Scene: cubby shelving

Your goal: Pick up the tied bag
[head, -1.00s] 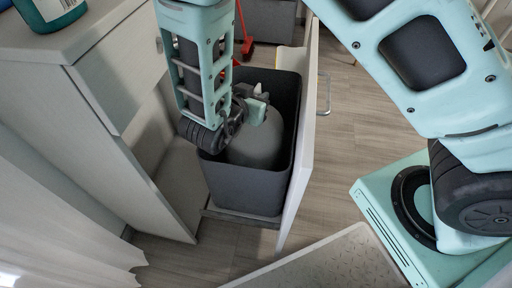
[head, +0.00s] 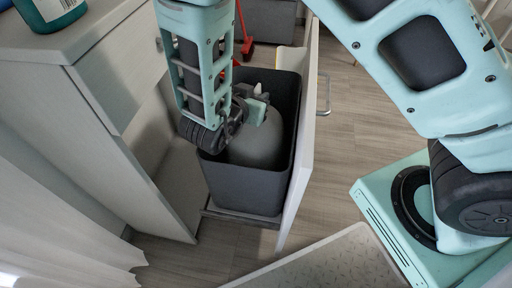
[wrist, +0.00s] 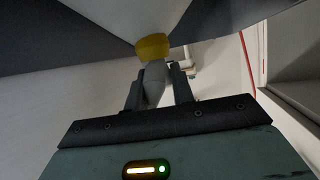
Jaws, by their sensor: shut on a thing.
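The tied bag (head: 258,146) is a rounded grey-green bundle inside the dark grey bin (head: 240,190). My gripper (head: 257,104) reaches into the bin from above and is at the top of the bag. In the wrist view my gripper (wrist: 157,88) is shut on the bag's narrow grey neck (wrist: 153,76), with a finger on each side. The yellow tie (wrist: 153,46) sits just beyond the fingertips. The lower part of the bag is hidden by the bin's front wall.
The bin stands in a pulled-out drawer with a white front panel (head: 300,165) close on its right. A white cabinet (head: 105,110) is close on the left, with a teal bottle (head: 52,12) on top. Wooden floor (head: 350,125) is clear on the right.

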